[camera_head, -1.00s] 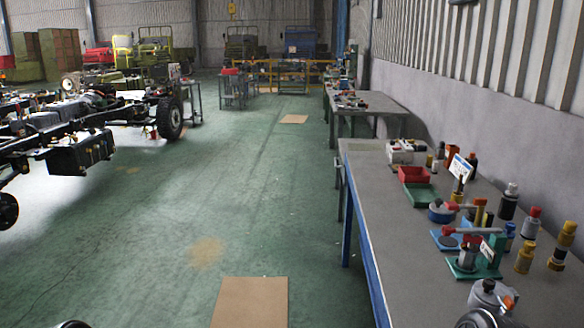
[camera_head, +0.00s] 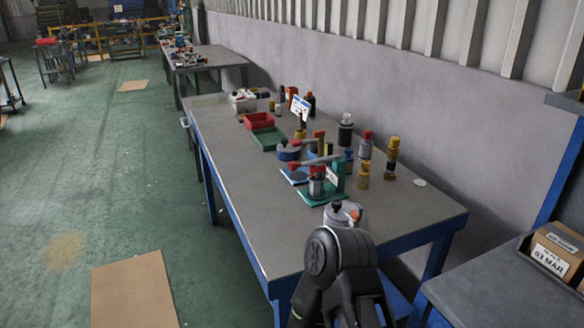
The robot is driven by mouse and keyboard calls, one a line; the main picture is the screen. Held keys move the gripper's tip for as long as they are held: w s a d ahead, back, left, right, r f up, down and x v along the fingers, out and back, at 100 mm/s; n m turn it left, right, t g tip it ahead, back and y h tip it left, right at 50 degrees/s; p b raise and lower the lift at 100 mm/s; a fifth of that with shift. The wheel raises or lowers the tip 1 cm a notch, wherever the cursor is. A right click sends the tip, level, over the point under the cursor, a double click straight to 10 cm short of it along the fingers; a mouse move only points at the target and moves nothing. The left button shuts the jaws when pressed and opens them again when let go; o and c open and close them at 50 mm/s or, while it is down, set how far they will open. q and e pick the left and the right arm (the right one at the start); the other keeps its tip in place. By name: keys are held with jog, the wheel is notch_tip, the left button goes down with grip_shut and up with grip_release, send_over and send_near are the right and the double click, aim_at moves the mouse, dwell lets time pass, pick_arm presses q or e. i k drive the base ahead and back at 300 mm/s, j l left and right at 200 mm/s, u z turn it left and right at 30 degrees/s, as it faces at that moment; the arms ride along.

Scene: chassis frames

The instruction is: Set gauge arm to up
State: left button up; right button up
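A device on a green base (camera_head: 310,194) stands on the long workbench, with a grey cylinder and a small white label. A lever with a red end (camera_head: 296,168) reaches left from its green post, roughly level. Just behind it is a blue round device (camera_head: 288,152) with a similar red-ended lever (camera_head: 310,141). I cannot tell which lever is the gauge arm. The labels are too small to read. A black part of my arm rises at bottom centre, in front of the bench's near end. Neither gripper's fingers show, and no contact with the devices is seen.
Bottles (camera_head: 365,146) stand along the wall side of the workbench (camera_head: 235,180). A grey pot (camera_head: 342,212) sits near its close end. Red and green trays (camera_head: 259,120) are farther back. A second table with a box (camera_head: 557,249) is at right.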

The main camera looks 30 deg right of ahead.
aim_at(293, 166)
jog(key=i+j, duration=0.25)
jog(key=j, duration=0.2)
jog(key=i+j, duration=0.25)
jog(key=j, duration=0.15)
jog(key=z, duration=1.7)
